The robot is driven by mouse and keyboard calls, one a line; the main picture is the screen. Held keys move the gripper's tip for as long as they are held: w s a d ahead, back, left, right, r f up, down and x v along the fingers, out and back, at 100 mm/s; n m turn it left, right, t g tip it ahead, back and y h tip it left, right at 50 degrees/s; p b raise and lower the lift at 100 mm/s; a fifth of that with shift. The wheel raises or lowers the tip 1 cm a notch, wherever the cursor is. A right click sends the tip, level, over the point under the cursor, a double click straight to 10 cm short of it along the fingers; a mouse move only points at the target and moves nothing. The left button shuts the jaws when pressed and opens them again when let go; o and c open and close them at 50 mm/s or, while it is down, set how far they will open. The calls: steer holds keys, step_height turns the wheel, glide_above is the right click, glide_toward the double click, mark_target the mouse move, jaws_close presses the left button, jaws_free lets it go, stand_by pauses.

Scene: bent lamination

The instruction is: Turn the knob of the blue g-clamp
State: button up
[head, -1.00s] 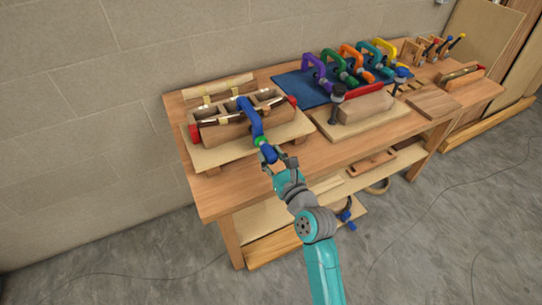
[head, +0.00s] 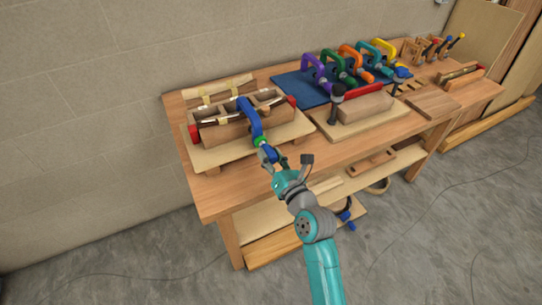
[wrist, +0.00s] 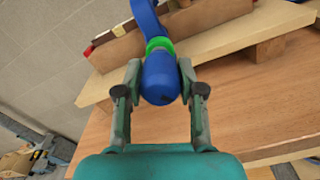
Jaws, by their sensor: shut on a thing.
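The blue g-clamp (head: 248,113) sits over the wooden form at the left of the bench, its frame reaching across the front wall. Its blue knob (wrist: 161,80), below a green collar (wrist: 159,44), points toward my gripper and fills the middle of the wrist view. My gripper (head: 267,154) is at the front of the clamp, shut on the knob with one finger on each side. In the head view the knob is mostly hidden by the fingers. Part of the frame also shows at the top of the wrist view (wrist: 146,17).
The form rests on a pale board (head: 208,157) near the bench's front left. Several coloured clamps stand on a blue mat (head: 300,90) at the back. A second board (head: 335,133) with a wooden block and dark clamps is to the right. Bare benchtop (head: 222,190) lies in front.

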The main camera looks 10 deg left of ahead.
steer(key=o, duration=1.2)
steer(key=shift+c, duration=0.2)
steer(key=v, duration=1.2)
